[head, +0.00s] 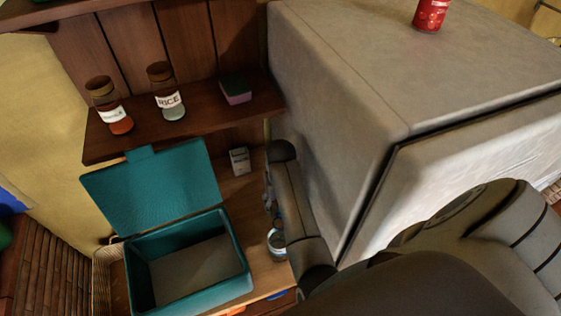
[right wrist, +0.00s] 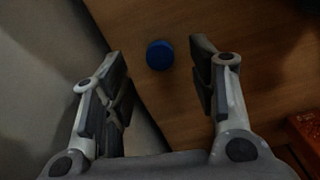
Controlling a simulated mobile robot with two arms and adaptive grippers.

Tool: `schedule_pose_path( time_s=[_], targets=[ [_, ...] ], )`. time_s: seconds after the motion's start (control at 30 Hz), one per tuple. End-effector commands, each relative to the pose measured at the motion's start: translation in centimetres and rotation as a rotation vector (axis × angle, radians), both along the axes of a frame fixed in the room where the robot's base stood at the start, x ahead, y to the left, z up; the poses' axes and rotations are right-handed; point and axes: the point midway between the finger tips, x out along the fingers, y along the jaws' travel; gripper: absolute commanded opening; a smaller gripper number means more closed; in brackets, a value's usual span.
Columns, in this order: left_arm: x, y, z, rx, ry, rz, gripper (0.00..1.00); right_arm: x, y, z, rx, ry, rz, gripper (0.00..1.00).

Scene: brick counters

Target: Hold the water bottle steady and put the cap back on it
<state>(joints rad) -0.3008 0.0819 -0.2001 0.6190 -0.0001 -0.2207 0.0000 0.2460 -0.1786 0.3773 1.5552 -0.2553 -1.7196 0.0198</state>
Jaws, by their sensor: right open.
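The clear water bottle (head: 278,242) stands upright on the wooden counter in the head view, partly covered by my right arm. My right gripper (head: 269,190) points down over the counter beside the grey fridge-like block, behind the bottle in that view. In the right wrist view the gripper (right wrist: 160,88) is open and empty. A round blue cap (right wrist: 160,54) shows on the wood, in the gap between the spread fingers and beyond their tips. I cannot make out this cap in the head view. My left gripper is not in view.
An open teal box (head: 236,255) stands left of the bottle. A shelf (head: 195,120) above holds two jars and a sponge. The grey block (head: 330,110) walls the right side. An orange object (right wrist: 305,130) lies lower right.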

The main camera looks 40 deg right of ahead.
Motion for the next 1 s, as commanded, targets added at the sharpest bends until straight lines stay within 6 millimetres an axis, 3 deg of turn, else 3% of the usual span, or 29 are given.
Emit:
schedule_pose_path(
  time_s=[0.3, 0.7, 1.0],
  targets=[
    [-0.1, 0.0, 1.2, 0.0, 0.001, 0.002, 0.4, 0.2, -0.2, -3.3, 0.0, 0.002, -0.001, 0.53],
    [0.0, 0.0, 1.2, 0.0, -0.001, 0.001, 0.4, 0.2, -0.2, -3.7, 0.0, 0.0, -0.001, 0.53],
    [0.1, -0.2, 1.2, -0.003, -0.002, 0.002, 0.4, 0.2, -0.1, -3.6, 0.0, 0.0, 0.0, 0.15]
  ],
)
